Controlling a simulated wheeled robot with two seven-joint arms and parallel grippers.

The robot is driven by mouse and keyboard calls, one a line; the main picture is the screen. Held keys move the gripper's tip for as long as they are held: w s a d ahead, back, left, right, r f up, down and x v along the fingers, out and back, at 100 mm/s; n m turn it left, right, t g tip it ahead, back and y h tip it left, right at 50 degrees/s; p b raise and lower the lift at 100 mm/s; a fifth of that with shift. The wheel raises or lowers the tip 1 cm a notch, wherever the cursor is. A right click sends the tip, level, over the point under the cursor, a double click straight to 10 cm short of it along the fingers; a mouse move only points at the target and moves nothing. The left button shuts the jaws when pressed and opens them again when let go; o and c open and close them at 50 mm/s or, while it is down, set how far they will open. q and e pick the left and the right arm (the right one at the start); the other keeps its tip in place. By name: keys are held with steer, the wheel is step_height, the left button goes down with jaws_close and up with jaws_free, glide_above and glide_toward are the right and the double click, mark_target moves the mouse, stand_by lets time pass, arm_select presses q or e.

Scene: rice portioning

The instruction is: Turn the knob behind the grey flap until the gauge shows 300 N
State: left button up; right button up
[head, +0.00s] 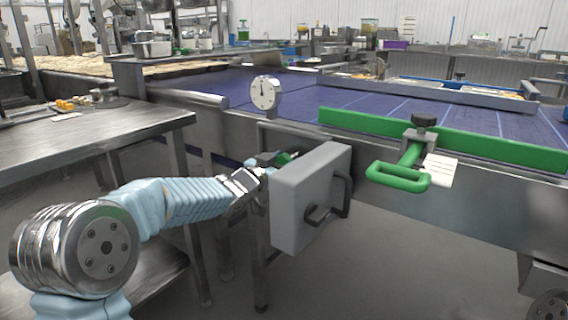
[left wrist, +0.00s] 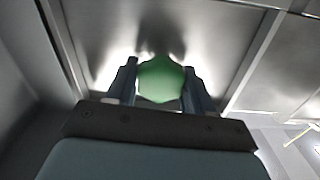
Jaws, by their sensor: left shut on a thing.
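The grey flap (head: 300,195) stands swung open at the side of the conveyor frame, its dark handle (head: 330,205) facing right. The knob is green; it shows in the left wrist view (left wrist: 160,79) between the two fingers of my left gripper (left wrist: 160,85), and a little of it shows in the head view (head: 284,158) behind the flap. My left gripper is shut on the knob, with its fingertips partly hidden by the flap in the head view. The round white gauge (head: 265,92) stands above the frame; its dark needle points roughly upward, and its numbers are too small to read. My right gripper is not in view.
A green handle (head: 398,178) with a clamp juts out from the conveyor's side, right of the flap. A green guide rail (head: 460,143) runs along the blue belt (head: 350,92). A steel table (head: 90,140) stands at the left. The floor below the flap is clear.

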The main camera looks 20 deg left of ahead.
arm_select(q)
steer(key=shift+f+m+b, duration=0.15)
steer(key=shift+m+b, duration=0.95)
steer(key=shift+m, duration=0.1)
steer(key=m+b, duration=0.2)
steer(key=m, duration=0.1)
steer(key=shift+d+m, duration=0.1)
steer(key=shift+m, duration=0.2)
steer(key=m+b, duration=0.2)
steer(key=m, duration=0.1)
steer(key=shift+m, duration=0.3)
steer(key=shift+s+d+m+b, duration=0.1)
steer(key=shift+m+b, duration=0.6)
steer(key=shift+m, duration=1.2)
steer(key=o, duration=1)
